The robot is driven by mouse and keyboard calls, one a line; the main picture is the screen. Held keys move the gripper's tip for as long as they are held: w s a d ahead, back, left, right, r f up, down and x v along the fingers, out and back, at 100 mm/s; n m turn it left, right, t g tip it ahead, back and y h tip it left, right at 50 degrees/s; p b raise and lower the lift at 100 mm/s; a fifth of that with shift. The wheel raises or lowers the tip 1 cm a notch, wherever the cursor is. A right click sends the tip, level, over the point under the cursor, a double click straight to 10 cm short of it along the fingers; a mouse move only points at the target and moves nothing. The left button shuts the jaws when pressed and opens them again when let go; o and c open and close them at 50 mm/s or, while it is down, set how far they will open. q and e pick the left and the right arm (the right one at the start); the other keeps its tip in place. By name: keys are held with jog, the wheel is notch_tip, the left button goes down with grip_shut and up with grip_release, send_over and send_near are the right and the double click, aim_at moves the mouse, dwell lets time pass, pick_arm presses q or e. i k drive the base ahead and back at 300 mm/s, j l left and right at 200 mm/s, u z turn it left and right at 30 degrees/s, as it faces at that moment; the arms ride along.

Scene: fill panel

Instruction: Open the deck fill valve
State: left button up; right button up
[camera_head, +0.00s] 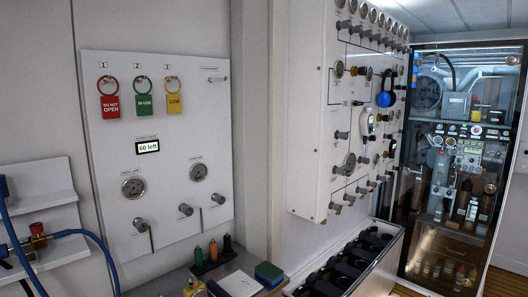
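A white panel (110,150) on the left wall carries several small knobs. One knob with a thin lever or rod (141,226) is at its lower left, below a round gauge (133,187). Another knob (185,210) is lower middle, and a third (218,198) is lower right, below a second gauge (198,172). The labels are too small to read surely, so I cannot tell which is the deck fill valve. Neither of my grippers is in view.
Red "DO NOT OPEN" (110,106), green "IN USE" (144,105) and yellow "LOW" (174,103) tags hang above a "60 left" display (148,147). A blue hose (95,240) is at left. A cluttered bench (185,273) lies below; a larger panel (309,120) juts out right.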

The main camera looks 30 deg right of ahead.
aim_at(344, 136)
jog(key=l+z, duration=0.1)
jog(key=z, duration=1.45)
